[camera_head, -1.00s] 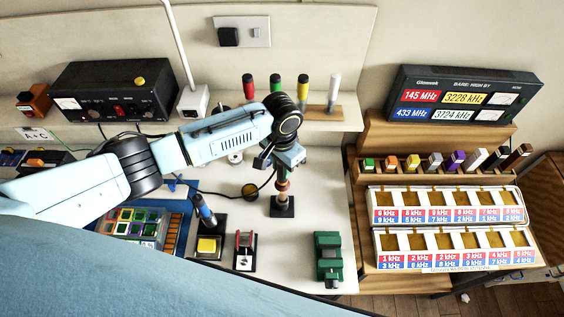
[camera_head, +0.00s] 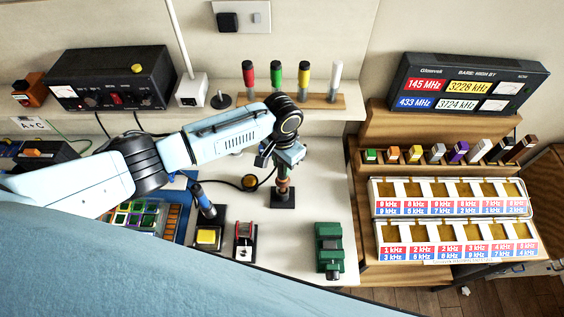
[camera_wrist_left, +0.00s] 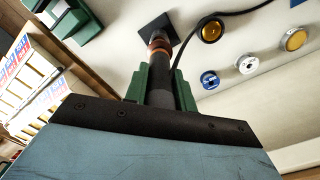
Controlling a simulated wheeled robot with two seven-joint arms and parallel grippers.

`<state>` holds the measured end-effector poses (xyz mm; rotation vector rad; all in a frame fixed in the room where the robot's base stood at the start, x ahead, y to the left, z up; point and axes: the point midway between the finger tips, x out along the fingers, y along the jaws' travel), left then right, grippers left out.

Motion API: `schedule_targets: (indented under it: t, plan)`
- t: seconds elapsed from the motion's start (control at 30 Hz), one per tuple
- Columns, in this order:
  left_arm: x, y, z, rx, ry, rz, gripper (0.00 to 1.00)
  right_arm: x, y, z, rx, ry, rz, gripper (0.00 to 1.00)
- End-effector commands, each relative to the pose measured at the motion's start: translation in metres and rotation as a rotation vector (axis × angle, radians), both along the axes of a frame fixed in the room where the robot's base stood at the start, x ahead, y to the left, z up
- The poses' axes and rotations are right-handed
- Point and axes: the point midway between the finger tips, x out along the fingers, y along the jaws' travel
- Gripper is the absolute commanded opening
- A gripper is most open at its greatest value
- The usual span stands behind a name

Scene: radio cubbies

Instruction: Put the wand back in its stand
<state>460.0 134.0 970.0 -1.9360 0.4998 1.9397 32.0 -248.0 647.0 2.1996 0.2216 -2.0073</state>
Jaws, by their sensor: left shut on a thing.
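My left gripper (camera_head: 284,160) is shut on the wand (camera_head: 283,184), a dark shaft with copper-brown bands. It is held roughly upright over the black square stand (camera_head: 283,201). In the left wrist view the dark shaft (camera_wrist_left: 183,97) runs between the green fingers of my left gripper (camera_wrist_left: 162,88), with its banded end at the black square stand (camera_wrist_left: 155,27). I cannot tell whether the wand is fully seated in the stand. The upper part of the wand is hidden by the gripper. My right gripper is not in view.
A blue-handled tool (camera_head: 203,203), a yellow button box (camera_head: 207,237), a red-and-black device (camera_head: 244,240) and a green block (camera_head: 329,249) are on the bench nearby. A black cable (camera_head: 232,183) curves behind the stand. Bare bench lies right of the stand.

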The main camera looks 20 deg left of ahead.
Motion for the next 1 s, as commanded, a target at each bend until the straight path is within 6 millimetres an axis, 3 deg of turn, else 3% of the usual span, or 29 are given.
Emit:
schedule_targets:
  t: [0.53, 1.0]
  plan:
    - [0.000, 0.000, -0.014, 0.000, -0.001, 0.000, 0.03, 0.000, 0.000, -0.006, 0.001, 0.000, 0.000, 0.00]
    - [0.000, 0.000, -0.014, 0.000, 0.000, 0.000, 0.03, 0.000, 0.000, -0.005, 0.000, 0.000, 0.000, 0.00]
